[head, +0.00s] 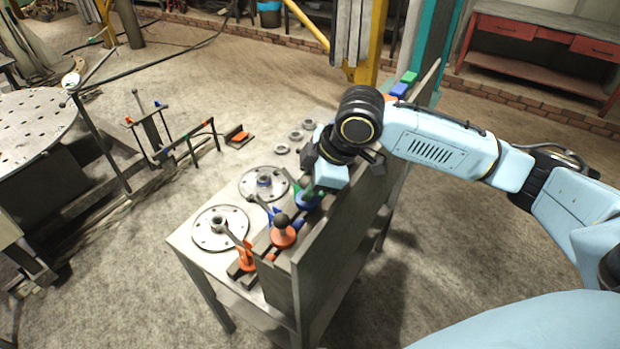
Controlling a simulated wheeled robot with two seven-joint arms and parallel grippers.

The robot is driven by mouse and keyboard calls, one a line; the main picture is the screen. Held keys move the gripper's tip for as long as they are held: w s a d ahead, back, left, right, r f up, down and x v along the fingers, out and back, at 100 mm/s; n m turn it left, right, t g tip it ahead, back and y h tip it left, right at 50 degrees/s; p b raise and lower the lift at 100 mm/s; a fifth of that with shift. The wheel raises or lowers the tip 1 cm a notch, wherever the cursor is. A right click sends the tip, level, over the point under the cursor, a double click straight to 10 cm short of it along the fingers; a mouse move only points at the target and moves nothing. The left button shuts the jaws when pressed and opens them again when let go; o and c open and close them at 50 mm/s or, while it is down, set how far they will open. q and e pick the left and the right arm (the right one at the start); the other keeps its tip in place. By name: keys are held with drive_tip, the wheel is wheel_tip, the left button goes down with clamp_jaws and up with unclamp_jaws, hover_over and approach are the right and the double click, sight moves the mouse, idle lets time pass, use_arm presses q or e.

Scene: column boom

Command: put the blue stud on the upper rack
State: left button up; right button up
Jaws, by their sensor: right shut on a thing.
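My right arm reaches in from the right over the grey metal table, and its right gripper (310,186) points down near the upright panel (335,220). It is shut on a blue stud (307,201), of which only the lower blue part shows beneath the jaws. An orange stud (283,236) with a dark round knob stands just in front of it, and another orange piece (246,260) is nearer the table corner. I cannot make out the upper rack clearly; green (410,77) and blue (398,90) blocks show at the panel's far upper end. My left gripper is not in view.
Two round flanged discs (220,228) lie on the table (190,243) left of the studs, with small grey rings (295,136) farther back. A perforated round table (35,125) is at the left. A red workbench (540,40) stands at the back right.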

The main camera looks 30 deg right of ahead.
drive_tip(key=shift+f+b, duration=0.3)
drive_tip(key=shift+f, duration=0.75)
drive_tip(key=o, duration=0.7)
drive_tip(key=shift+s, duration=0.1)
drive_tip(key=shift+r+p, duration=1.05)
drive_tip(key=shift+r, duration=2.8)
drive_tip(key=o, duration=0.6)
drive_tip(key=shift+c, duration=0.2)
